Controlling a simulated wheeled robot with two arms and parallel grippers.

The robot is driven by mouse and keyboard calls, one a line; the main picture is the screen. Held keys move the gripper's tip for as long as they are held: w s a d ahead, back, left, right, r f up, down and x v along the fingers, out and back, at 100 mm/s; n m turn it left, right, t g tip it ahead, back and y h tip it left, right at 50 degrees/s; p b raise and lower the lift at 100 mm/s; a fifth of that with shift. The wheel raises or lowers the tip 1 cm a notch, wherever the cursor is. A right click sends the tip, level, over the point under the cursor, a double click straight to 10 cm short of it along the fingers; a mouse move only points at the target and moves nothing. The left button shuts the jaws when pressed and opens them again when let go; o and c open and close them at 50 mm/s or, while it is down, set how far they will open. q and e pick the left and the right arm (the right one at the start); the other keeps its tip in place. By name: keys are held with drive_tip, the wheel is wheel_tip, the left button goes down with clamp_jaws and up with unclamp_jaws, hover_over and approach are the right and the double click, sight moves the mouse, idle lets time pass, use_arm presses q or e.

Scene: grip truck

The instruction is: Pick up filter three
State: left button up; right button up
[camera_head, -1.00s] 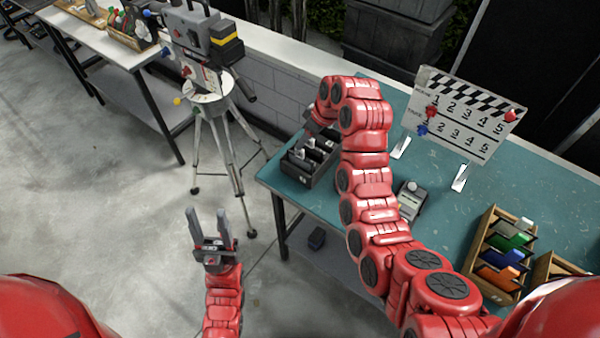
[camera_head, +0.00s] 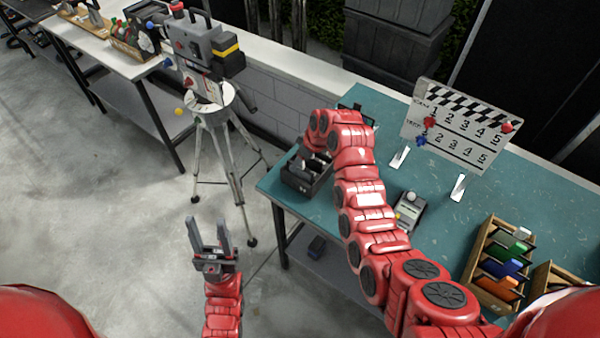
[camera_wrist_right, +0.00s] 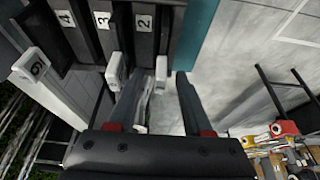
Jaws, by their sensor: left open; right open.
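The dark filter box (camera_head: 303,182) stands at the left end of the teal table. In the right wrist view the box (camera_wrist_right: 80,42) has slots labelled 4, 3 and 2, and the 3 label (camera_wrist_right: 102,20) is in the middle. One white handle (camera_wrist_right: 115,70) is left of my right gripper's left finger. Another white handle (camera_wrist_right: 161,68) shows between the fingertips. I cannot tell which of them is filter three's. My left gripper (camera_head: 210,225) is open and empty above the floor.
A clapperboard (camera_head: 460,125) stands at the table's back, with a small grey device (camera_head: 409,211) in front. A wooden tray (camera_head: 477,262) holds coloured pieces at right. A camera on a tripod (camera_head: 213,115) stands left of the table.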

clamp_jaws()
idle(1.3)
